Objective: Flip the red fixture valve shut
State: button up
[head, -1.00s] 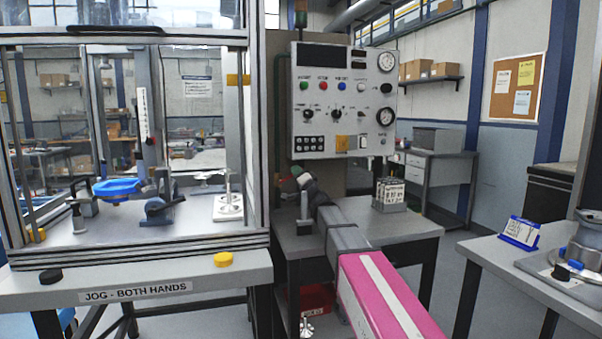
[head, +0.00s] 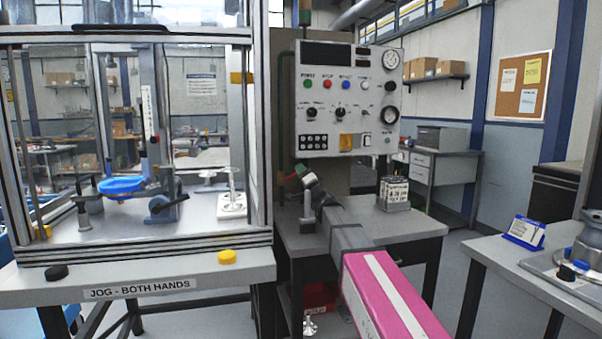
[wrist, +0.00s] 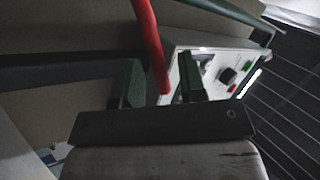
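A red bar (wrist: 150,45), which looks like the valve's handle, comes down from the top of the wrist view into the gap between my fingers. A small red part (head: 301,170) shows at my arm's far end in the head view, below the control panel; I cannot tell if it is the same handle. My gripper (wrist: 160,80) has its two dark green fingers apart, one on each side of the bar. I see no clear contact with either finger. In the head view my gripper is small and partly hidden by the wrist. The valve body is not clearly visible.
The control panel (head: 345,100) stands just above and behind my gripper. A framed machine cell (head: 262,130) is close on the left. A grey table (head: 405,225) is below my arm, bearing a labelled block (head: 394,195). A dark pipe (wrist: 60,75) crosses the wrist view at left.

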jog(key=v, duration=0.6)
jog(key=shift+s+d+f, duration=0.15)
jog(key=shift+s+d, duration=0.05)
jog(key=shift+s, duration=0.1)
